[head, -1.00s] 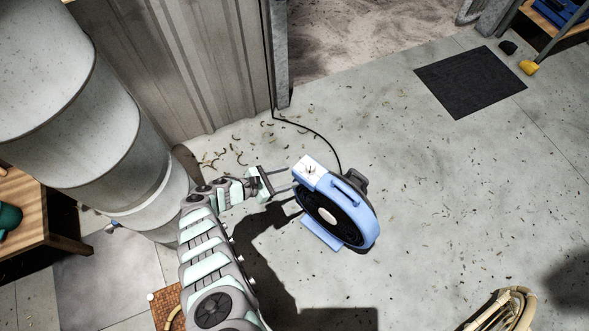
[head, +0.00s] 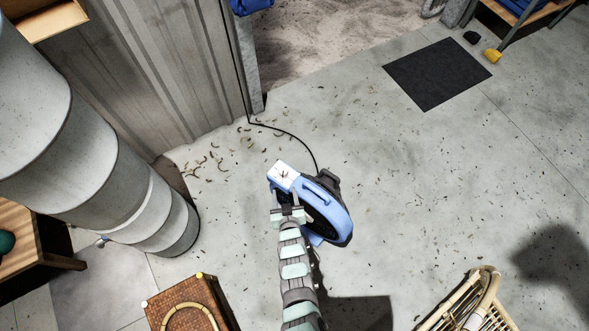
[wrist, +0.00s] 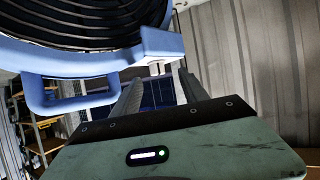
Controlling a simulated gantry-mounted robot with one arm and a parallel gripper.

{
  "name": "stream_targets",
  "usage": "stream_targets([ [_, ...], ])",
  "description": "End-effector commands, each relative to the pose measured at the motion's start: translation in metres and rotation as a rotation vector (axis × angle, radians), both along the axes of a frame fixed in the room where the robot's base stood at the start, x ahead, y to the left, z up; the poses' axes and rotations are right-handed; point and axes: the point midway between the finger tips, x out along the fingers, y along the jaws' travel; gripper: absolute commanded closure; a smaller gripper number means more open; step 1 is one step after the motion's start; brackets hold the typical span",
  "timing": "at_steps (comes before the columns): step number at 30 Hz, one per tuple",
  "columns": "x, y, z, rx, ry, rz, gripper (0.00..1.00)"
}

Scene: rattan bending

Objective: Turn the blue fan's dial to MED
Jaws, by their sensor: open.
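The blue fan (head: 333,207) stands on the concrete floor with a black grille and a handle. Its control box carries a white panel (head: 278,168) with a small dark dial mark (head: 285,175); the setting is too small to read. My gripper (head: 287,207) is open at the near side of the control box, just below the white panel. In the wrist view, the fan (wrist: 75,55) fills the upper left, and its control box corner (wrist: 160,44) lies just beyond the fingertips of my gripper (wrist: 158,80). I cannot tell whether they touch it. The dial is not clear there.
A black cord (head: 290,133) runs from the fan to the corrugated wall (head: 165,70). Large grey ducting (head: 120,185) stands at left. A woven rattan box (head: 180,305) and a rattan chair (head: 470,305) are in front. Floor right of the fan is clear.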

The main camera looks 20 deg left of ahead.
Motion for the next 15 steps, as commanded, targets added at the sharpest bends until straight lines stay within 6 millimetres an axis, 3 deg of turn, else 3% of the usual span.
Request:
stream_targets([
  [5, 0.008, -0.002, 0.013, 0.055, -0.030, -0.020, 0.48],
  [15, 0.051, 0.020, -0.011, 0.049, -0.027, -0.019, 0.48],
])
